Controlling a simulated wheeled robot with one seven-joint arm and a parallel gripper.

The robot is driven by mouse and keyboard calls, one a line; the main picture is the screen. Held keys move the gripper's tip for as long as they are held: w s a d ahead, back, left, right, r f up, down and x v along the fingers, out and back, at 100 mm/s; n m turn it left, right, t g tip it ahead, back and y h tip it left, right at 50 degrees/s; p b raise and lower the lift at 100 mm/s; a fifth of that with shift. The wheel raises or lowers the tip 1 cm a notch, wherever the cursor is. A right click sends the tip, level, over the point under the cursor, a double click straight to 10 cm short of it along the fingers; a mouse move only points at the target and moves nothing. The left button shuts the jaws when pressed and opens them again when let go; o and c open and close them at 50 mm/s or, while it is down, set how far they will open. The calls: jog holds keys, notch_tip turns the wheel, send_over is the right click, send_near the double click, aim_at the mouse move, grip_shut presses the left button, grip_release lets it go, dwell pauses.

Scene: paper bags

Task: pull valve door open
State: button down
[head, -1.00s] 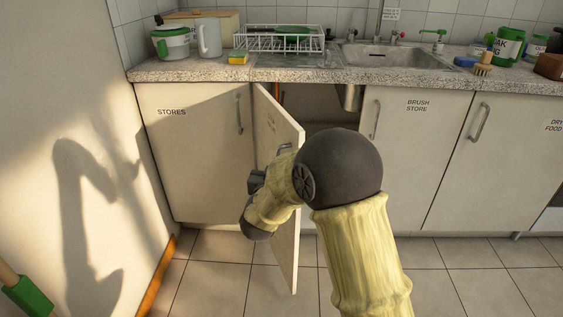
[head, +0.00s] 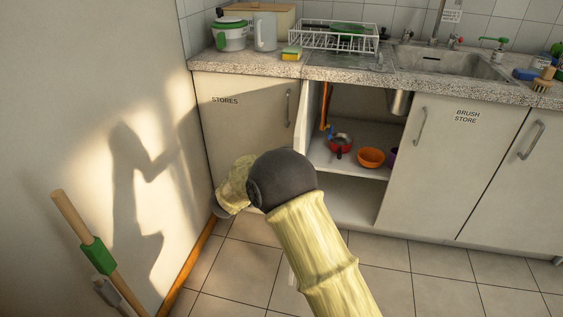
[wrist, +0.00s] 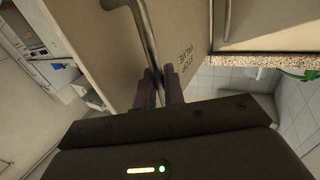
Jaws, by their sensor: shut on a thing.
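The valve door (wrist: 105,55) fills much of the upper wrist view, with an upside-down label reading STOP VALVE (wrist: 183,62). Its grey bar handle (wrist: 147,38) runs down to my gripper (wrist: 160,90), whose dark fingers are shut on it. In the head view the door is swung out from the cupboard opening, and my arm hides most of it. My gripper is hidden there too. The open cupboard (head: 348,188) shows an orange and blue pipe (head: 326,105), a red pan (head: 340,145) and an orange bowl (head: 371,157) on its shelf.
The STORES door (head: 240,125) is closed on the left, with the wall beside it. The BRUSH STORE door (head: 440,160) is closed on the right. A wooden pole with a green part (head: 98,255) stands at lower left. Tiled floor (head: 430,280) is clear at lower right.

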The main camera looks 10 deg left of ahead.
jog(key=shift+w+d+r, duration=0.2)
jog(key=shift+r, duration=0.1)
jog(key=c, duration=1.6)
grip_release()
jog(key=shift+f, duration=0.1)
jog(key=shift+c, duration=0.2)
jog(key=shift+a+f, duration=0.1)
jog(key=shift+s, duration=0.1)
jog(key=p+v, duration=0.3)
jog(key=v, duration=1.4)
jog(key=shift+a, duration=0.2)
